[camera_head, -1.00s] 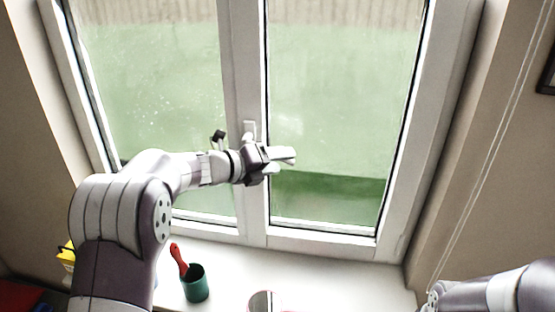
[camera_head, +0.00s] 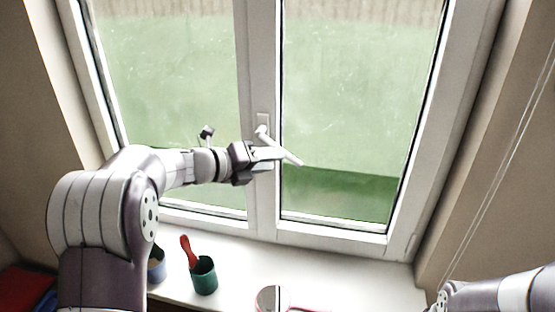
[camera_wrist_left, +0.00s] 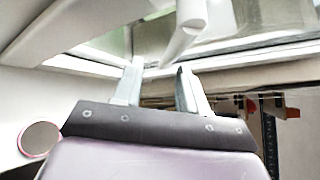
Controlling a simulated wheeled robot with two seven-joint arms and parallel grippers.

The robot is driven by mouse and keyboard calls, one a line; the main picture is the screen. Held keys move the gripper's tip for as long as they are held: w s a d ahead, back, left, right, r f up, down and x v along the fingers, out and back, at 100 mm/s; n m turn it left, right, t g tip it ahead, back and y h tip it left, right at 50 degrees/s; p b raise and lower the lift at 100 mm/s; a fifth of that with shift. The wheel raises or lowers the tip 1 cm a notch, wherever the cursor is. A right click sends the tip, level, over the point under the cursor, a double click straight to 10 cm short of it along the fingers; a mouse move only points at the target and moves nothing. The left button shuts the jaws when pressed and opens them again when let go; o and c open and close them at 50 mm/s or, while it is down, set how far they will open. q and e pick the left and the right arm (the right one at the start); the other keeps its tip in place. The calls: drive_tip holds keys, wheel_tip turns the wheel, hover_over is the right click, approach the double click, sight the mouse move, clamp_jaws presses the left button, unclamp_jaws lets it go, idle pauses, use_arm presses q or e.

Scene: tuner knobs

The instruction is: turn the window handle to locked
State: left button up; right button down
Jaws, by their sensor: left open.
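The white window handle (camera_head: 282,149) is on the middle upright of the window frame. Its base plate (camera_head: 263,121) shows above, and its lever slants down to the right. My left gripper (camera_head: 270,154) is open at the lever, coming from the left. In the left wrist view the two fingertips (camera_wrist_left: 159,76) are apart, and the lever (camera_wrist_left: 188,28) shows beyond and above them, its end near the gap. I cannot tell whether a finger touches it. My right arm shows at the lower right, but its gripper is not visible.
A green cup (camera_head: 204,276) with a red-handled tool (camera_head: 188,252) stands on the white sill (camera_head: 335,278), near a blue cup (camera_head: 156,266). A round pink-rimmed item (camera_head: 268,298) is at the bottom edge. Blind cords hang at the right.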

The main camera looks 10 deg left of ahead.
use_arm(q)
drive_tip(key=f+v, duration=0.1)
drive_tip(key=v, duration=0.8)
idle(0.3)
drive_tip(key=shift+a+b, duration=0.1)
drive_tip(key=shift+b, duration=0.35)
drive_tip(key=shift+s, duration=0.1)
drive_tip(key=b+v, duration=0.3)
drive_tip(key=v, duration=0.9)
drive_tip(key=shift+s+a, duration=0.2)
drive_tip(key=shift+s, duration=0.05)
